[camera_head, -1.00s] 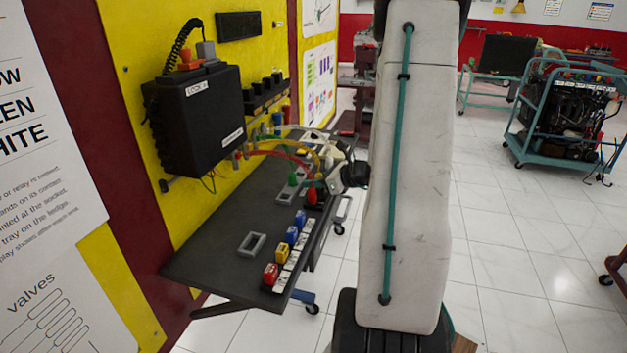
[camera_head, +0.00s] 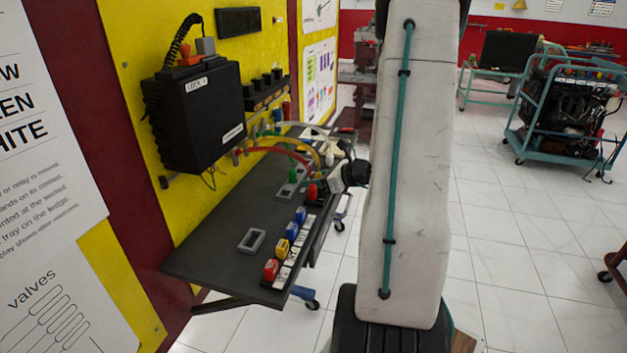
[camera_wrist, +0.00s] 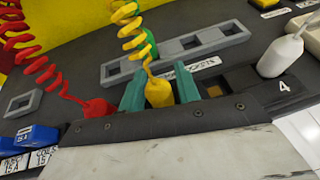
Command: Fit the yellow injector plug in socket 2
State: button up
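The yellow injector plug (camera_wrist: 159,93), on a coiled yellow lead, stands between the two teal fingers of my gripper (camera_wrist: 160,90) in the wrist view. The fingers press against both its sides; its lower end is hidden by the dark front strip. A grey socket strip (camera_wrist: 205,62) with square openings lies just behind, with a green plug (camera_wrist: 148,46) in its left part. The label in front of the strip is partly hidden, and I cannot read which opening is socket 2. In the head view my gripper (camera_head: 330,160) is over the far part of the dark ledge.
A red plug (camera_wrist: 98,107) is left of my gripper and a white plug (camera_wrist: 280,56) right, near the number 4. An empty grey frame (camera_head: 252,240) and several red, yellow and blue fuses (camera_head: 292,231) are on the ledge. A black box (camera_head: 196,115) hangs on the wall.

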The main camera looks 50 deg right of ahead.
jog(key=shift+r+v, duration=0.2)
jog(key=shift+v, duration=0.95)
jog(key=shift+r+v, duration=0.2)
jog(key=shift+v, duration=0.95)
jog(key=shift+w, duration=0.15)
notch_tip(320, 180, up, 6)
jog(key=shift+r, duration=0.2)
jog(key=o, duration=0.6)
jog(key=v, duration=0.7)
jog(key=shift+s+r, duration=0.15)
jog(key=shift+s, duration=0.2)
